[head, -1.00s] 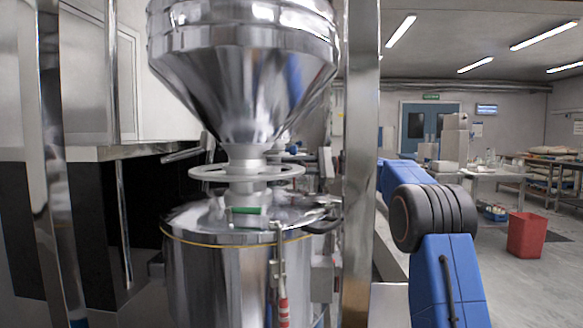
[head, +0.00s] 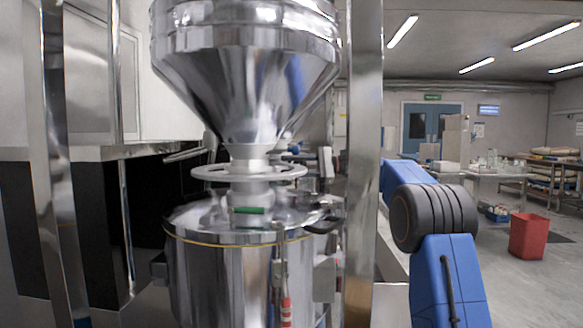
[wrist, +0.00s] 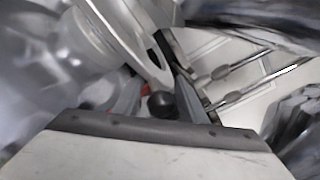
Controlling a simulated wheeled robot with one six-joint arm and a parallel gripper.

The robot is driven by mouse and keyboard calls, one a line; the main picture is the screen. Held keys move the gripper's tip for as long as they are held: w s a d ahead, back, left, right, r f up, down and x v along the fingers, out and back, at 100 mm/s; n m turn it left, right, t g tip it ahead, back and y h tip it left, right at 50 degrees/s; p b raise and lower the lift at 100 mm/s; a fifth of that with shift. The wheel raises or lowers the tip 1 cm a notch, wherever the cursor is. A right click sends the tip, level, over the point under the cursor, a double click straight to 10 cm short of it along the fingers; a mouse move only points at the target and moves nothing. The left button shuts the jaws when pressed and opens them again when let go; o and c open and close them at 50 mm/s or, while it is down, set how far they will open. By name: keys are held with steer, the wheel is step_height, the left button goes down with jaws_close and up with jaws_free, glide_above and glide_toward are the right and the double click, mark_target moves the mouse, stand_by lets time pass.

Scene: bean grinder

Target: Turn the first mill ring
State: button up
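The first mill ring (head: 248,173) is a pale, flat metal ring around the neck under the steel hopper, above the drum lid, in the head view. In the wrist view the ring (wrist: 128,42) is a curved pale band coming down from upper left. My gripper (wrist: 158,82) is at the bottom middle of the wrist view, its two grey fingers apart, with the ring's edge close to the fingertips. Whether it touches the fingers cannot be told. A dark round knob (wrist: 162,104) shows between the fingers.
The steel hopper (head: 245,70) is above the ring and the steel drum (head: 225,275) below it. A dark handle (head: 324,225) is at the lid's right edge. A steel post (head: 361,150) stands right of the mill. A red bin (head: 527,236) is farther right on open floor.

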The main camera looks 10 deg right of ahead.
steer(key=shift+d, duration=0.15)
steer(key=s+d, duration=0.3)
steer(key=d, duration=1.4)
steer(key=shift+s+a, duration=0.1)
steer(key=c, duration=0.9)
steer(key=shift+s+a+r+m+t, duration=0.15)
steer(key=shift+r+m+t, duration=0.25)
steer(key=shift+m, duration=0.1)
jaws_close()
steer(key=s+a+r+m+t+h, duration=0.2)
steer(key=s+m+t+h, duration=0.95)
steer(key=m, duration=0.65)
steer(key=w+a+f+g+y, duration=0.1)
steer(key=w+a+f+y, duration=0.1)
steer(key=w+a, duration=0.5)
steer(key=w, duration=0.3)
steer(key=shift+w+a+g, duration=0.25)
steer(key=shift+a+g, duration=0.05)
steer(key=shift+g, duration=0.05)
